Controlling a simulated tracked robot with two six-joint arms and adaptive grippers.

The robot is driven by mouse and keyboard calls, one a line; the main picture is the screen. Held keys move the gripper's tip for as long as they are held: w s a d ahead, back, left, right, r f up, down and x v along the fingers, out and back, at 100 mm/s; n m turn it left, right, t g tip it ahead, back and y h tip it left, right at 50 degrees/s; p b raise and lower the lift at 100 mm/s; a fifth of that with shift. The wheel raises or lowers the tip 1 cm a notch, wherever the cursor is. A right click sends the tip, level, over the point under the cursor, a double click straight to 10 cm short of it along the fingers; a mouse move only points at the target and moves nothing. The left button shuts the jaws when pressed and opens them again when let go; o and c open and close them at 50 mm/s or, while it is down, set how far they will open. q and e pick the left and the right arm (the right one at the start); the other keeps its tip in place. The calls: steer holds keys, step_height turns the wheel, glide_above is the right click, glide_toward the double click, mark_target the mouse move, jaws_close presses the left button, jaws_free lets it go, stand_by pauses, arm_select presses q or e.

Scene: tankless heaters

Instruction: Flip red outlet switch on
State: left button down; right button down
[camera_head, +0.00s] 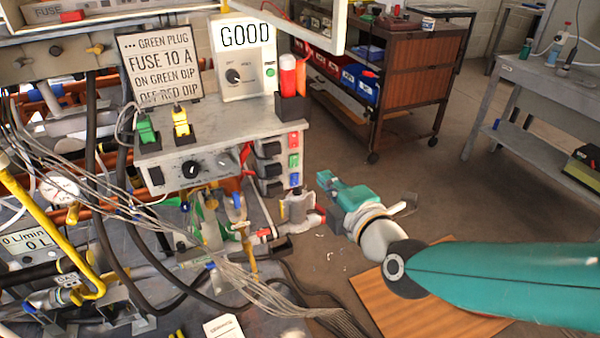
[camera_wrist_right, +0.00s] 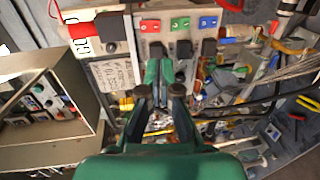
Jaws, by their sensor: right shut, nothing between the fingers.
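The red switch (camera_head: 294,140) is the top one of three coloured switches on the right side of the grey control box (camera_head: 225,146). It also shows in the right wrist view (camera_wrist_right: 150,26), at the left of the row. The green switch (camera_head: 294,160) and blue switch (camera_head: 294,180) are below it in the head view. I cannot tell which way the red switch is set. My right gripper (camera_head: 324,179) is shut and empty, just right of the box and apart from the switches. In the wrist view its fingertips (camera_wrist_right: 159,66) point toward the outlets. My left gripper is out of view.
Black plugs (camera_head: 270,149) sit in the outlets beside the switches. A red cylinder in a dark holder (camera_head: 292,108) stands on the box's right corner. Cables and pipes crowd the bench below and left. Open floor (camera_head: 400,195) lies to the right.

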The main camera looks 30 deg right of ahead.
mark_target(294, 146)
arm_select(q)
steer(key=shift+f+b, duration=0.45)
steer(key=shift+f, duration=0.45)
arm_select(e)
steer(key=shift+s, duration=0.25)
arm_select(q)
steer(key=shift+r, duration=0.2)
arm_select(e)
steer(key=shift+w, duration=0.1)
